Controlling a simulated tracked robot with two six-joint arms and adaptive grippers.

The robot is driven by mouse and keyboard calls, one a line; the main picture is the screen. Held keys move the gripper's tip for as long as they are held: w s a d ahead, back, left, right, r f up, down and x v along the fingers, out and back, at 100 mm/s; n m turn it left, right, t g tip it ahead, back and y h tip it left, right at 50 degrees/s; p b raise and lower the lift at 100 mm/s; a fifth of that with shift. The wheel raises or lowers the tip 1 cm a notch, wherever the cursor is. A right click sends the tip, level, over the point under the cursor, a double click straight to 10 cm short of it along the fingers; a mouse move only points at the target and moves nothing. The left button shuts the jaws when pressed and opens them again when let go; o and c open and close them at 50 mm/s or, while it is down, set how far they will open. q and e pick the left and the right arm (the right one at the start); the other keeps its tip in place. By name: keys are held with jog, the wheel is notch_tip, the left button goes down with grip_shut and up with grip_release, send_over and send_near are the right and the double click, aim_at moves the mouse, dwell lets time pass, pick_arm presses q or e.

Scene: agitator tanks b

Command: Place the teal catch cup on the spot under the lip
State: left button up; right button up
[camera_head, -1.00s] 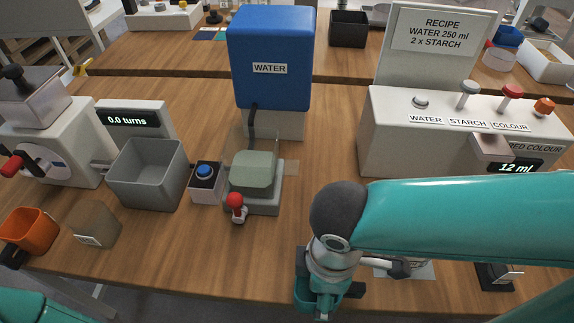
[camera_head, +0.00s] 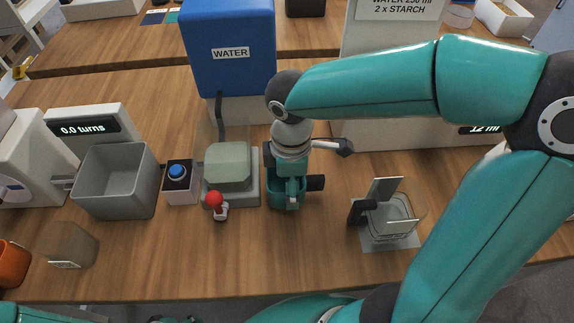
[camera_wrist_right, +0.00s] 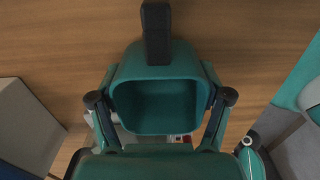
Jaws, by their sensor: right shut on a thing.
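The teal catch cup (camera_head: 286,192) is in my right gripper (camera_head: 292,185), just right of the small grey-green tank (camera_head: 228,165) with a red-knobbed tap. In the right wrist view the cup (camera_wrist_right: 160,100) is open-topped and looks empty, with my gripper's fingers on it. I cannot tell whether the cup touches the table. A lip and the spot under it cannot be made out clearly. My left gripper is not in view.
A blue-button box (camera_head: 179,178) and a grey bin (camera_head: 116,180) stand left of the tank. A blue water tank (camera_head: 229,45) is behind. A clear container (camera_head: 392,218) stands to the right.

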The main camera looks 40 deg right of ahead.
jog(key=w+d, duration=0.1)
jog(key=w, duration=0.1)
jog(key=w+d, duration=0.1)
jog(key=w, duration=0.1)
jog(key=shift+d+f+p, duration=0.3)
jog(key=shift+f+p, duration=0.05)
jog(key=shift+f, duration=0.4)
jog(key=shift+f, duration=0.1)
jog(key=o, duration=1.1)
jog(key=shift+o, duration=0.2)
jog(key=shift+r, duration=0.3)
notch_tip(320, 180, up, 12)
jog(key=p, duration=0.1)
jog(key=shift+f, duration=0.15)
